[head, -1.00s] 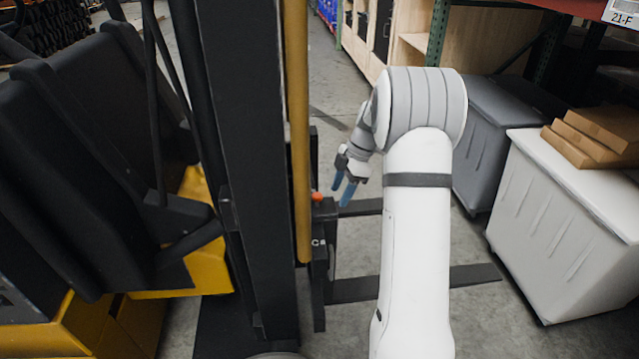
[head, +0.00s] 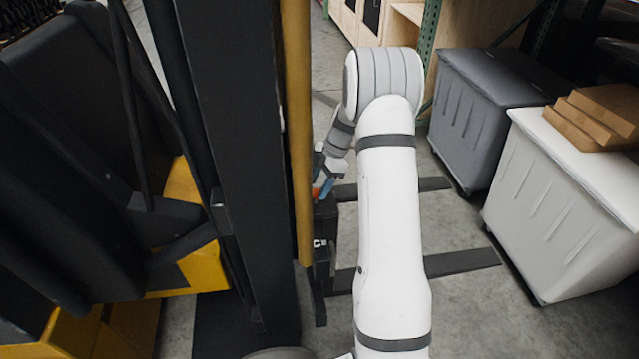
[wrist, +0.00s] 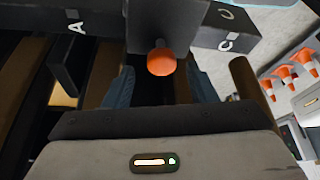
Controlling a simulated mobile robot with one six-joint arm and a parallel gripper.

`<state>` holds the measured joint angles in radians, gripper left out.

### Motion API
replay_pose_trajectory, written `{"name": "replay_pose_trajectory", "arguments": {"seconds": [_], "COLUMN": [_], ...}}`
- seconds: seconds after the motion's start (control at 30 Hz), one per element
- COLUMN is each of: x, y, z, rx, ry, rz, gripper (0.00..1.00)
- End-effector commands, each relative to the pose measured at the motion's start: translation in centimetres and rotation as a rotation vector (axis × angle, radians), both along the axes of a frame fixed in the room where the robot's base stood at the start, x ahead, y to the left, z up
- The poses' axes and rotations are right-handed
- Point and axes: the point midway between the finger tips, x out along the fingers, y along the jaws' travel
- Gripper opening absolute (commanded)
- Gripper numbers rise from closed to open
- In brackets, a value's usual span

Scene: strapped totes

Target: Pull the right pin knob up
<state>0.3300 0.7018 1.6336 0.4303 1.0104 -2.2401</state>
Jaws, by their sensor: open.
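The orange pin knob (wrist: 161,62) is a round ball on a short stem at a dark block (wrist: 165,25) on the forklift's carriage bar. In the wrist view it lies between the blue fingertips of my gripper (wrist: 160,72), with a gap on both sides. The gripper is open and empty. In the head view, my gripper (head: 326,182) is beside the yellow post, and a sliver of the orange knob (head: 315,193) shows by the fingers. The stem's lower part is hidden. Only one knob is in view.
A yellow post (head: 297,130) and dark mast (head: 235,150) stand close left of my gripper. Two forks (head: 450,278) reach right. A grey tote (head: 480,110) and a white tote (head: 560,200) with boxes stand right. Orange cones (wrist: 295,70) show in the wrist view.

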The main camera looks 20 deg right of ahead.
Motion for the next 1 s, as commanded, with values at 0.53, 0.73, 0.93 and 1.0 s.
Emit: {"name": "replay_pose_trajectory", "arguments": {"seconds": [0.53,0.73,0.93,1.0], "x": [-0.1,-0.1,-0.1,-0.1], "y": [0.3,0.3,0.3,0.3], "z": [-1.4,-1.3,-1.3,-1.3], "rx": [-0.001,-0.001,-0.001,-0.001], "ry": [0.000,-0.001,-0.001,-0.001], "rz": [-0.004,-0.005,-0.006,-0.006], "gripper": [0.43,0.27,0.11,0.05]}}
